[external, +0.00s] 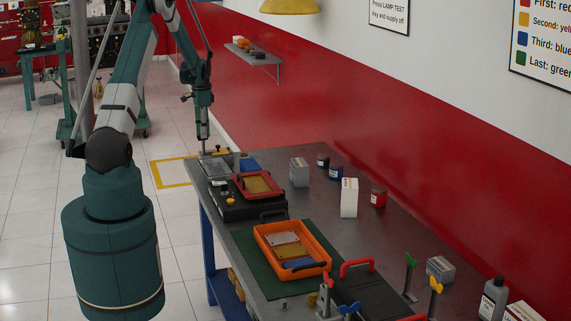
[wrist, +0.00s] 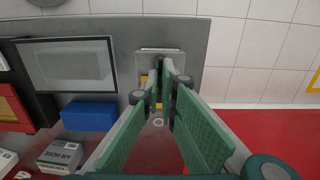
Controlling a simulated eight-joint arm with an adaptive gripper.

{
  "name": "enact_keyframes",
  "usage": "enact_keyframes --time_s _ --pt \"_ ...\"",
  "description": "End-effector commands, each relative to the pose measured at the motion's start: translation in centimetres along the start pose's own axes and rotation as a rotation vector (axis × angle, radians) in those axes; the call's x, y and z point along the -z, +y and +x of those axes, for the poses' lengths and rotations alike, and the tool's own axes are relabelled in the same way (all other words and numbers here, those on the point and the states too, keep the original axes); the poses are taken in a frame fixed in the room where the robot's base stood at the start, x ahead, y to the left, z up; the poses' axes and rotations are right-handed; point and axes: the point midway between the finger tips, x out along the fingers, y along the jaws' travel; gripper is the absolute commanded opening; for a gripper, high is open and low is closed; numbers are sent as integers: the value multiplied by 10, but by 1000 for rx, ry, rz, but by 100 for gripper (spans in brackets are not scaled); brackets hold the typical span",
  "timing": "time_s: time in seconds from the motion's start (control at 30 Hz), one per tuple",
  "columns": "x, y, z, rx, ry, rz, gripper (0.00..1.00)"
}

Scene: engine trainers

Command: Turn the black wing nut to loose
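My gripper (external: 204,148) points straight down at the far end of the workbench (external: 300,215), its tips low over a small metal fixture. In the wrist view its two green-padded fingers (wrist: 163,100) run close together, with a narrow gap between them. Their tips overlap a grey metal bracket (wrist: 160,54) at the bench's edge. I cannot make out a black wing nut there; the fingers cover the spot. A yellow part (external: 219,150) shows beside the tips. Whether anything is gripped cannot be seen.
A blue block (wrist: 88,117) and a dark-framed panel (wrist: 75,65) lie close to the fingers. An orange tray (external: 262,232), a white box (external: 349,198) and jars stand along the bench. Red (external: 328,281), blue, green and yellow wing-shaped handles stand at its near end.

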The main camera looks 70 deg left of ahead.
Motion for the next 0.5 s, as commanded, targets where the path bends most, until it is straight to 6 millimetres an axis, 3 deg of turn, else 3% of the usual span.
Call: enact_keyframes --time_s 0.5 --pt "0 0 1 0 0 -43 0"
